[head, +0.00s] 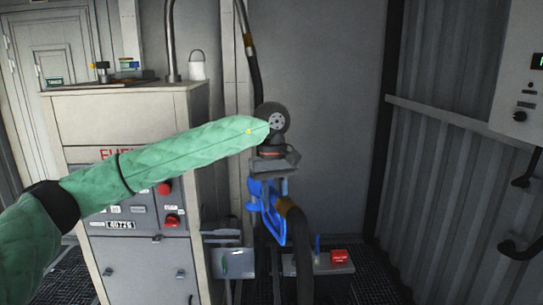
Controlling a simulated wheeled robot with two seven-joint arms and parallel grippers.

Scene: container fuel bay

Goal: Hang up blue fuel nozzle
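The blue fuel nozzle (268,208) is right below my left gripper (270,182), in the middle of the head view. My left arm, in a green quilted sleeve, reaches in from the left and its wrist points down. The gripper appears shut on the top of the nozzle; the fingertips are mostly hidden against the blue body. A thick black hose (303,262) with a brown collar runs down from the nozzle. A grey metal holder (233,262) is low, to the left of the nozzle. My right gripper is not in view.
A beige fuel dispenser cabinet (138,100) with red knobs stands at left, partly behind my arm. A grey shelf (317,264) with a red box (339,257) is low behind the hose. A corrugated wall and a control panel (521,85) are at right.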

